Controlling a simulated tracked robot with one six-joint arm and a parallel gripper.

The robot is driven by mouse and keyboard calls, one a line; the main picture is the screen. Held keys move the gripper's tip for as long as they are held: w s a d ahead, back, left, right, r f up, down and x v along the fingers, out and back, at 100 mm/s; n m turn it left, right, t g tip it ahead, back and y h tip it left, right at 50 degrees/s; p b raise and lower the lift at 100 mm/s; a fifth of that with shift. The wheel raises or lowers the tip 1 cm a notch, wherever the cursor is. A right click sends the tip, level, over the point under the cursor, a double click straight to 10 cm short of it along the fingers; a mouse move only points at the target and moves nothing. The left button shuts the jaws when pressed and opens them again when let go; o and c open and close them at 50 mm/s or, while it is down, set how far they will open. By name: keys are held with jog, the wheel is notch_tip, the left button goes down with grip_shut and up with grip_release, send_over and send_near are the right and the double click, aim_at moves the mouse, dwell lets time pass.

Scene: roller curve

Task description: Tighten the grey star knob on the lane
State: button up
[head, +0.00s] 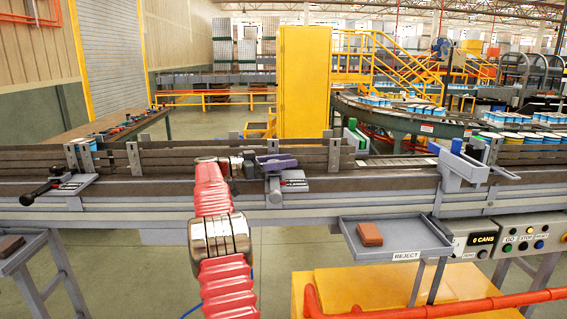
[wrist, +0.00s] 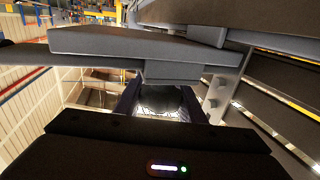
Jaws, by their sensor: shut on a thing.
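My gripper (head: 284,161) reaches over the lane rail in the middle of the head view, its dark purple fingers pointing right, above a grey clamp bracket (head: 287,184) with a label. In the wrist view my two fingers (wrist: 160,98) stand either side of a dark space below a grey block (wrist: 172,71). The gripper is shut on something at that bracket. The grey star knob is not clearly visible; the fingers and the block hide most of that spot, so I cannot make out its shape or how it is turned.
Another bracket with a black-handled lever (head: 42,192) is on the lane at left. A grey reject tray (head: 398,238) holding a brown block (head: 369,234) hangs in front. A control box (head: 503,241) is at right, near an orange rail (head: 440,307). Guide rails (head: 230,150) run behind the gripper.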

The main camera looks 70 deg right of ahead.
jog(key=shift+s+a+r+m+g+y, duration=0.1)
jog(key=shift+s+r+m+g+y, duration=0.25)
jog(key=shift+m+g+y, duration=0.3)
jog(key=o, duration=1)
jog(key=shift+w+f, duration=0.1)
jog(key=shift+f, duration=0.1)
jog(key=shift+o, duration=0.2)
jog(key=shift+w+a, duration=0.1)
jog(key=shift+w+a, duration=0.35)
jog(key=shift+w, duration=0.2)
jog(key=v, duration=1.2)
jog(key=shift+a, duration=0.2)
